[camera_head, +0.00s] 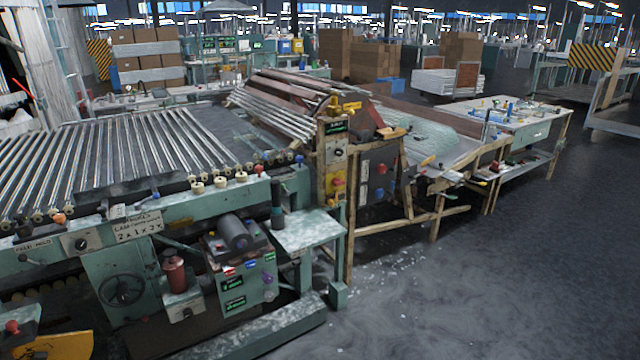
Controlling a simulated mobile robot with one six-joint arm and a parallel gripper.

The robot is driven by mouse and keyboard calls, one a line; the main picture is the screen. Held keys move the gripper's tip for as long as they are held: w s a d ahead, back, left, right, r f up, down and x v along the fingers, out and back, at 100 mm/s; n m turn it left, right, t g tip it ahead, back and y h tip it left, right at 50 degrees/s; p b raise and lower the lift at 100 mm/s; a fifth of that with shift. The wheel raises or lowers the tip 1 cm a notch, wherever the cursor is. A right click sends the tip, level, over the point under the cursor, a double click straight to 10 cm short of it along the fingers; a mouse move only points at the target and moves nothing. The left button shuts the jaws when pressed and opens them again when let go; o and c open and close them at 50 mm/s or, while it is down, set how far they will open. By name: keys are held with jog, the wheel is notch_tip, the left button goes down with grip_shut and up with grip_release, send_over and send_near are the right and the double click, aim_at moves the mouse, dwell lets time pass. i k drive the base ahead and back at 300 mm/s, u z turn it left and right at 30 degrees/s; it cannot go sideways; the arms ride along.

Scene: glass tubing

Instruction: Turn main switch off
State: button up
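No control in the camera_head view carries a label I can read as main switch. A tall narrow panel (325,205) at the middle of the machine line has a dark round knob on a grey plate (338,153) and a red knob on a yellow plate (335,183). At the left, a black rotary knob (81,243) sits on the green machine front. A control box (243,285) below has several coloured buttons and small green displays. Switch positions are too small to tell. My gripper is not in view.
The green machine (190,212) carries rows of glass tubes (100,160). A small side table (308,230) juts out at its right end. A low green beam (250,330) runs along the floor. The grey floor (500,280) at the right is free, with white fragments near the machine.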

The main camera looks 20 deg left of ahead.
aim_at(336, 181)
jog(key=u, duration=0.45)
jog(key=i, duration=0.6)
jog(key=u, duration=1)
jog(key=i, duration=0.85)
jog(key=u, duration=0.55)
